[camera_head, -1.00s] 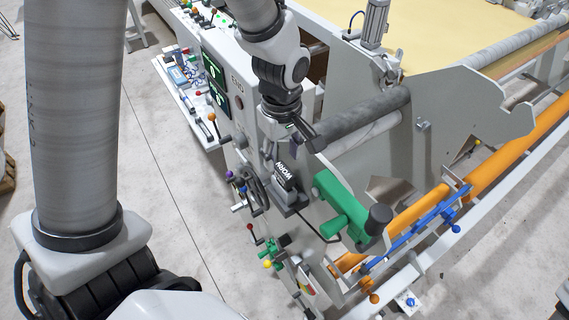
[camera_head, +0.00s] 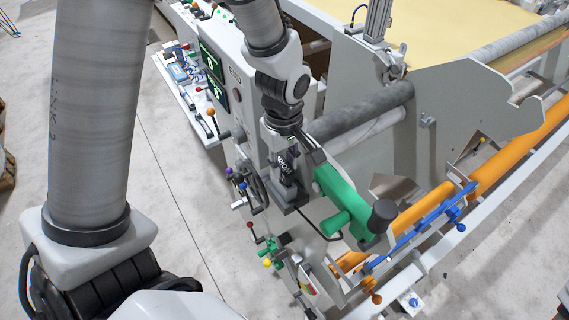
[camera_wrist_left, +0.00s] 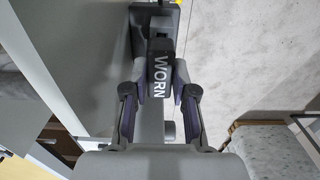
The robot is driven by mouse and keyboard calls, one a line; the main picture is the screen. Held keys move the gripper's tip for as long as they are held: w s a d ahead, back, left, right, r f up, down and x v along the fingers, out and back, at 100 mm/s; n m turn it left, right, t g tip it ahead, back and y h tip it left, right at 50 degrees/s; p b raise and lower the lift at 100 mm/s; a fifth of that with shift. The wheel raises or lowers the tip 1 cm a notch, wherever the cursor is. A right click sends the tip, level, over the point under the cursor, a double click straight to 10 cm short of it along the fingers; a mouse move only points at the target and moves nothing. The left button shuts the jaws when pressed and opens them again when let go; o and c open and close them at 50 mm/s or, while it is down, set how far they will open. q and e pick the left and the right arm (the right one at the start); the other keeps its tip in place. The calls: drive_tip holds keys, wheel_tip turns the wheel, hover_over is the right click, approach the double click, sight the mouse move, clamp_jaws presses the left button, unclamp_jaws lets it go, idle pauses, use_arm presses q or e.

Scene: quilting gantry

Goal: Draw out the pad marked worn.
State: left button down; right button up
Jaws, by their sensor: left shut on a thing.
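The pad marked WORN (camera_head: 284,166) is a dark block with white lettering, seated at a dark holder (camera_head: 290,198) on the side of the grey machine. My left gripper (camera_head: 288,172) is over the pad, shut on it. In the left wrist view the pad (camera_wrist_left: 160,75) stands between the two fingers (camera_wrist_left: 160,92), its lettering facing the camera. Its far end meets the dark holder (camera_wrist_left: 150,22); whether it is still inside is hard to tell. My right gripper is not in view.
A green clamp-like unit with a dark knob (camera_head: 345,203) sits just right of the pad. A handwheel (camera_head: 252,187) is close on the left. A grey roller (camera_head: 365,110) lies behind the gripper. Open floor (camera_head: 185,235) is at the left.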

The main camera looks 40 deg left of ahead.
use_arm(q)
drive_tip(key=shift+r+p, duration=1.35)
drive_tip(key=shift+r, duration=1.6)
